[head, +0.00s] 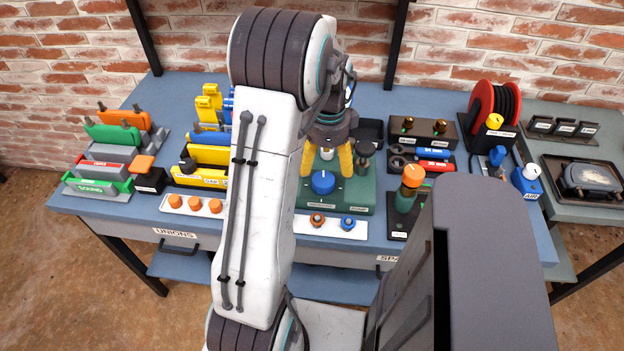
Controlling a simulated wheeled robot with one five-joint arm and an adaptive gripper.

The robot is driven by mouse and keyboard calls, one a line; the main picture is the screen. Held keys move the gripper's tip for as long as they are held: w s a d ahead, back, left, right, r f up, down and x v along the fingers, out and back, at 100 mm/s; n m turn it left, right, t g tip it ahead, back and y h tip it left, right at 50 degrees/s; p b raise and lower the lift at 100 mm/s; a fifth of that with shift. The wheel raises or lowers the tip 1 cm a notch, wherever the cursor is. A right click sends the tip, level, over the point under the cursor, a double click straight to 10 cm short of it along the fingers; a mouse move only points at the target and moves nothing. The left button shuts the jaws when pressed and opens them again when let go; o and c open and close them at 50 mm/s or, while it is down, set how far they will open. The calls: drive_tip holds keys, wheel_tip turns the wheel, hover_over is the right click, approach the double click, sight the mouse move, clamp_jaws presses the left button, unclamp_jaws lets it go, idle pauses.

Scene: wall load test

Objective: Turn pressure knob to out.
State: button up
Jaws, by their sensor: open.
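A blue round knob (323,182) sits on the front part of a green unit (352,190) on the blue bench. A small label on the unit's front edge, below the knob, is too small to read surely. A thin light mark shows on the knob. My gripper (327,162), with two yellow fingers, points down over the green unit, just behind the knob in the picture. The fingers are apart, with a pale cylindrical part (327,153) showing between them. I cannot tell whether they touch anything. My arm hides the unit's left side.
A white strip with an orange and a blue knob (348,223) lies in front. An orange-topped valve (413,176) stands close on the right. Yellow blocks (209,155) stand left, and a red hose reel (493,105) is far right. A brick wall is behind.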

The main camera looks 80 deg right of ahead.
sight(323, 179)
drive_tip(key=shift+w+d+r+m, duration=0.15)
drive_tip(key=shift+w+m, duration=0.1)
drive_tip(key=shift+m, duration=0.45)
drive_tip(key=m, duration=0.6)
drive_tip(key=shift+m, duration=0.4)
drive_tip(key=shift+f, duration=3.75)
drive_tip(key=shift+c, duration=0.2)
drive_tip(key=c, duration=1.2)
